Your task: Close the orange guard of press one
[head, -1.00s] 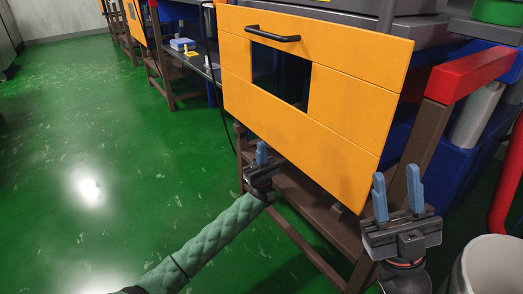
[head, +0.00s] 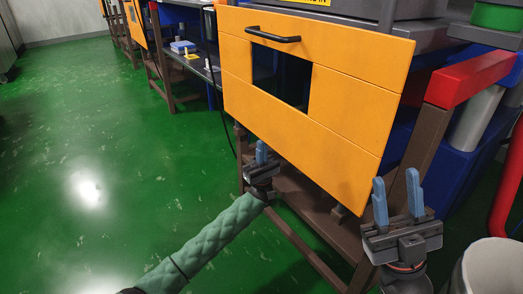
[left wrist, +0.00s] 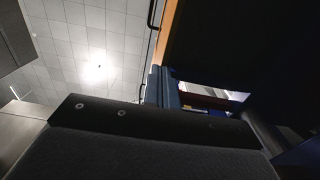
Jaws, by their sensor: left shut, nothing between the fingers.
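The orange guard (head: 335,125) is a large panel with a square window, standing tilted in front of a press. Its black handle (head: 273,34) is near the top edge. My left gripper (head: 261,150) is shut and empty near the guard's lower left edge; I cannot tell whether it touches. In the left wrist view its blue fingers (left wrist: 162,86) are close together, with the guard's orange edge (left wrist: 166,32) above them. My right gripper (head: 398,194) is open and empty, near the guard's lower right corner.
A red bar (head: 470,76) and a brown frame (head: 428,135) stand right of the guard. A pale bin (head: 492,266) is at the lower right. Shelves with small items (head: 184,47) stand behind to the left. The green floor (head: 110,130) at left is clear.

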